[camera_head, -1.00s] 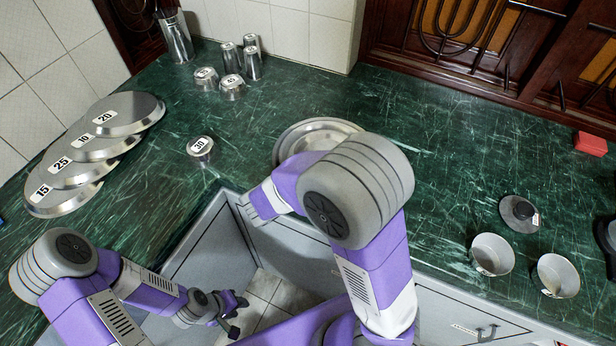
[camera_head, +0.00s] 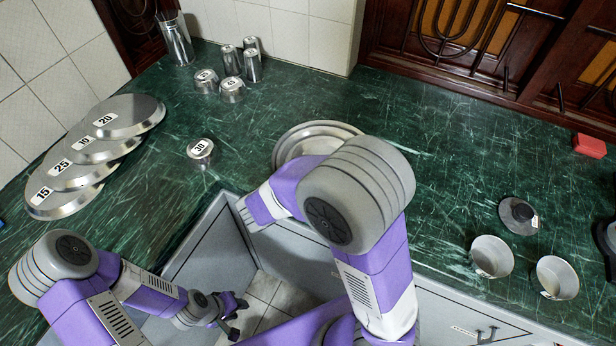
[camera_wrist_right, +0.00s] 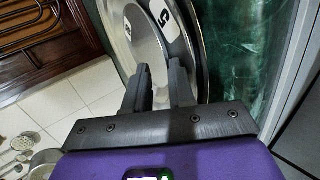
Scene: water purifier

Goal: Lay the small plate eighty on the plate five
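The plate five (camera_wrist_right: 165,17) is a shiny silver plate with a "5" label, seen in the right wrist view. A smaller plate (camera_wrist_right: 148,45) appears within its rim; its number is not readable. In the head view the nested plates (camera_head: 318,130) lie on the green counter, partly hidden by my right arm. In the wrist view my right gripper (camera_wrist_right: 160,68) has its fingers apart at the plates' near edge; contact is unclear. The right gripper is hidden in the head view. My left gripper (camera_head: 238,317) hangs low, fingers apart and empty, away from the plates.
Overlapping plates (camera_head: 62,204) lie at the left. A small cup (camera_head: 200,149) marked 30 stands left of the nested plates. Several metal cups (camera_head: 232,88) stand at the back. The counter's middle right is clear.

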